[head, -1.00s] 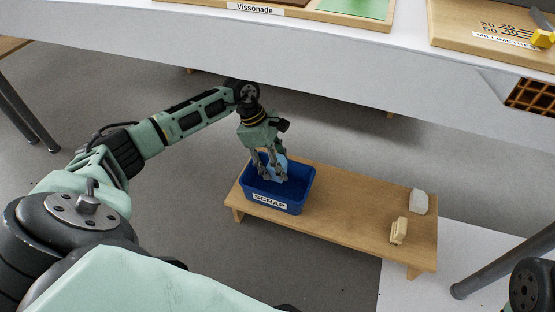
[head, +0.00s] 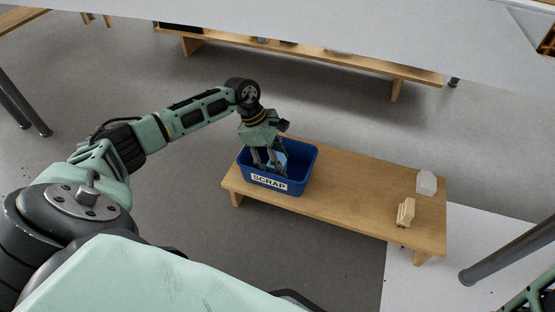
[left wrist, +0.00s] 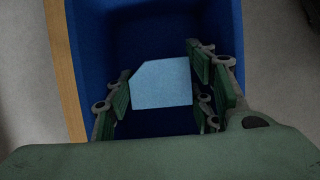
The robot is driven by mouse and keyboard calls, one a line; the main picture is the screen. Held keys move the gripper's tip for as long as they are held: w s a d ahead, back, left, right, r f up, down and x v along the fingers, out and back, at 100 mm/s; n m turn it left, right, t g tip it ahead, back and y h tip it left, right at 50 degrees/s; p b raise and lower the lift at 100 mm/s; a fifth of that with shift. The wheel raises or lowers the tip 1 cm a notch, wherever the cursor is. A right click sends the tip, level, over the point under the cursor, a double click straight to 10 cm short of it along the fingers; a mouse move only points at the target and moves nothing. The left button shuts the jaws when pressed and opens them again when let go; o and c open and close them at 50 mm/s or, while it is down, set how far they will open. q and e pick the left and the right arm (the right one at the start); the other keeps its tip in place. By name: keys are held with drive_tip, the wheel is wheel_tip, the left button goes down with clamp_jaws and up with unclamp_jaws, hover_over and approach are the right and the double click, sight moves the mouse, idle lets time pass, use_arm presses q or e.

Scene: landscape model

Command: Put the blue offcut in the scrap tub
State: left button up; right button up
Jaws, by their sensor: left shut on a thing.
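The scrap tub (head: 312,170) is a dark blue open box with a "SCRAP" label on its front, standing at the left end of a low wooden bench. My left gripper (head: 270,168) reaches down into it from above, its fingertips partly hidden by the front wall. It is shut on the blue offcut (head: 281,157), a light blue flat piece with a cut corner. In the left wrist view the offcut (left wrist: 162,84) sits between the finger pads, with the tub's blue wall (left wrist: 88,60) around it. Whether the offcut touches the tub floor cannot be told.
The low bench (head: 350,190) carries a cream block (head: 405,212) and a whitish block (head: 426,182) at its right end. A dark table leg (head: 510,252) stands at lower right.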

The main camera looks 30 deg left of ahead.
use_arm(q)
drive_tip(key=o, duration=0.8)
drive_tip(key=shift+c, duration=0.2)
drive_tip(key=v, duration=1.2)
drive_tip(key=shift+s, duration=0.1)
